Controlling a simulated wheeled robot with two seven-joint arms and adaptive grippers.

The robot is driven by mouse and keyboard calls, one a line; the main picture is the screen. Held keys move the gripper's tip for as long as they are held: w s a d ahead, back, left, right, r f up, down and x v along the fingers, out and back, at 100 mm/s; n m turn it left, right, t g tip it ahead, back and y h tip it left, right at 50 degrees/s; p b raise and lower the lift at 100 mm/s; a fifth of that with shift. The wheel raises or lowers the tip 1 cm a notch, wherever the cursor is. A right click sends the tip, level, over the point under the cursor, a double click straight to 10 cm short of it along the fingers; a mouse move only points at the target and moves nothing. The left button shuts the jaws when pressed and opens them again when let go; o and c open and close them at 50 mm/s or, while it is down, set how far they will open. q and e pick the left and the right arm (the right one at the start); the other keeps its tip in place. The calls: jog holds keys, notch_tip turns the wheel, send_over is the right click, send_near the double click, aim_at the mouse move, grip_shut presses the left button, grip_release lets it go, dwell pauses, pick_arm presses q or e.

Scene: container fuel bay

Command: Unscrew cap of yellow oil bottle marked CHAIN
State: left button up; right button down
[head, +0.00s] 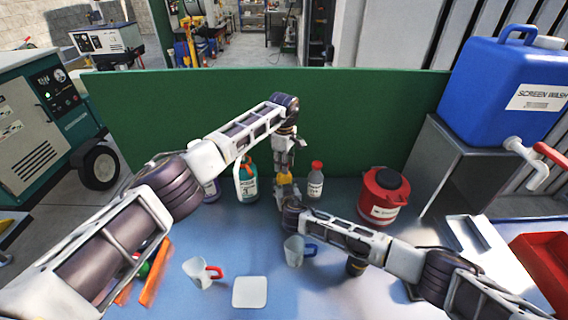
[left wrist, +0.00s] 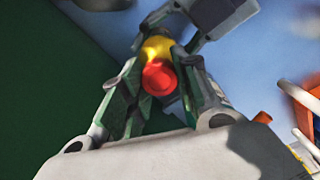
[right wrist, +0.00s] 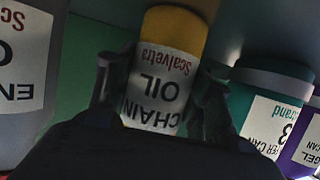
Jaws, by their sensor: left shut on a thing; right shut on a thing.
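The yellow oil bottle (right wrist: 176,28) shows in the right wrist view with its CHAIN OIL label upside down in the picture. My right gripper (right wrist: 157,85) is shut on its body, one finger on each side. In the left wrist view the red cap (left wrist: 159,77) sits on top of the yellow bottle (left wrist: 156,47). My left gripper (left wrist: 161,88) is shut around the cap from above. In the head view the bottle (head: 284,180) is mostly hidden between my two grippers. I cannot tell whether the cap has turned.
A red container (head: 384,200) is farther right.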

pick_arm(q)
jog(key=shift+r, duration=0.1)
jog(key=o, duration=1.1)
jog(key=shift+r, duration=2.2)
